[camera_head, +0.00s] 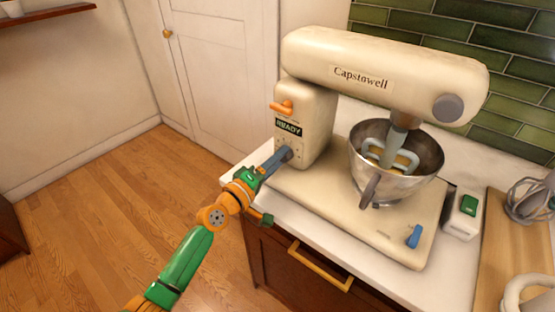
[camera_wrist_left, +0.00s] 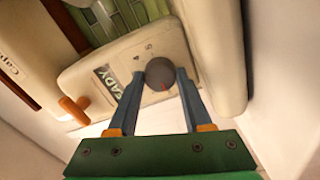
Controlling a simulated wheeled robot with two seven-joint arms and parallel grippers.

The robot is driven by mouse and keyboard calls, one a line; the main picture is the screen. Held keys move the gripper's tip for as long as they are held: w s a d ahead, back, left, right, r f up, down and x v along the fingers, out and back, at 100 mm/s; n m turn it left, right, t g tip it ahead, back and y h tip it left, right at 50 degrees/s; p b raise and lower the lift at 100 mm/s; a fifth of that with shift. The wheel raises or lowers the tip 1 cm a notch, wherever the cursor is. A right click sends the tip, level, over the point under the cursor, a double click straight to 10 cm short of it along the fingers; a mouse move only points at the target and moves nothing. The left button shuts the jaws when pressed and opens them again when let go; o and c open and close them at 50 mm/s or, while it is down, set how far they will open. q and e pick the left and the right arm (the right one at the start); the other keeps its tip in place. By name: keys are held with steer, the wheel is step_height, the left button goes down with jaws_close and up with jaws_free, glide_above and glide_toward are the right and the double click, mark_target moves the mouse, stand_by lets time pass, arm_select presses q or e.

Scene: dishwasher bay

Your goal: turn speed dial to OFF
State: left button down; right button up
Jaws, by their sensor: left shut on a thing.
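The cream stand mixer (camera_head: 380,70) stands on the counter, its bowl (camera_head: 405,180) under the head with a beater in it. The grey speed dial (camera_wrist_left: 160,74) is on the mixer's column, below the display (camera_head: 288,127) that reads READY. A small red mark shows on the dial's lower edge in the wrist view. My left gripper (camera_head: 281,157) is shut on the dial, one blue finger on each side of it; its fingers also show in the wrist view (camera_wrist_left: 158,82). In the head view the fingers mostly hide the dial. My right gripper is out of view.
An orange lever (camera_head: 282,107) sits just above the display. A blue lever (camera_head: 414,236) is on the mixer base. A white box with a green button (camera_head: 466,214), a wooden board (camera_head: 510,245) and a whisk are at right. Open floor (camera_head: 100,210) lies left.

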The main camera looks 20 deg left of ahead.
arm_select(q)
steer(key=shift+f, duration=0.1)
stand_by(0.3)
steer(key=shift+c, duration=1.7)
jaws_free()
steer(key=shift+d, duration=0.1)
steer(key=v, duration=0.7)
steer(key=shift+s, duration=0.1)
